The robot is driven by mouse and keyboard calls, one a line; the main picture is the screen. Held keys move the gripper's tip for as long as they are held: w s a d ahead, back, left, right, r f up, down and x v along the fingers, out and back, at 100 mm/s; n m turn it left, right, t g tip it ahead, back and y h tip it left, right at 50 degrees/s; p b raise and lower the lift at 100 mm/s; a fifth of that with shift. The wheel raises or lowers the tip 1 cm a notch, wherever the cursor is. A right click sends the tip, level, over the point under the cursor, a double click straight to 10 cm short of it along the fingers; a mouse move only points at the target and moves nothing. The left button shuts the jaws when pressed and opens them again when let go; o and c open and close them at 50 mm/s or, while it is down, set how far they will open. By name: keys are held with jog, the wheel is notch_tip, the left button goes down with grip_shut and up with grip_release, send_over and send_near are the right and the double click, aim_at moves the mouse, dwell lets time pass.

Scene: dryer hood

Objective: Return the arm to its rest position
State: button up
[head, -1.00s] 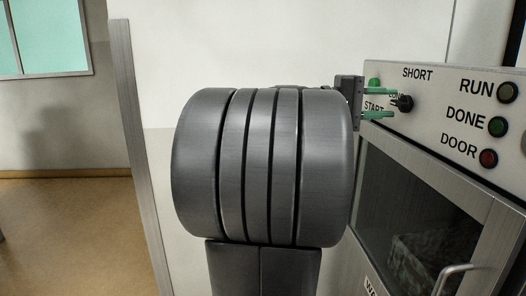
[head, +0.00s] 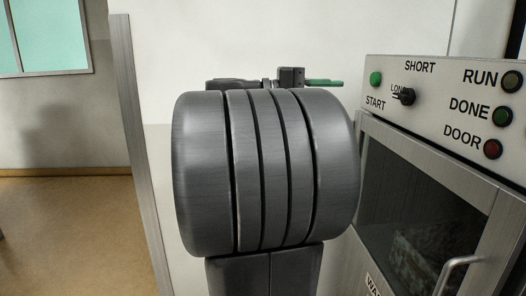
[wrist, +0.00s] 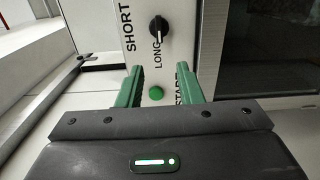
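My gripper (head: 325,82) shows in the head view above and behind the large grey joint of my arm, which hides part of it. Its green fingers lie level, left of the control panel and clear of it. In the wrist view my gripper (wrist: 163,85) has its two green fingers spread apart with nothing held between them. The green start button (wrist: 156,93) shows beyond the fingers, in the gap between them. It also shows in the head view (head: 376,78).
The dryer's panel (head: 440,110) stands at right, with a black knob (head: 404,96) beside the word LONG and RUN, DONE and DOOR lamps. Below is a dark-windowed door (head: 410,215) with a bar handle (head: 455,268), seemingly shut. Open floor (head: 75,235) lies at left.

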aim_at(395, 95)
jog(key=d, duration=0.4)
jog(key=d+p, duration=0.1)
jog(key=d, duration=0.8)
jog(key=shift+w+r+p, duration=0.1)
jog(key=shift+w+p, duration=0.25)
jog(key=shift+w, duration=0.05)
jog(key=shift+d+m+b, duration=0.1)
jog(key=shift+m+b, duration=0.25)
jog(key=shift+m, duration=0.05)
jog(key=m+b, duration=0.1)
jog(key=m, duration=0.1)
jog(key=shift+m, duration=0.4)
jog(key=m, duration=0.5)
jog(key=shift+s+r+b, duration=0.1)
jog(key=shift+r+b, duration=0.25)
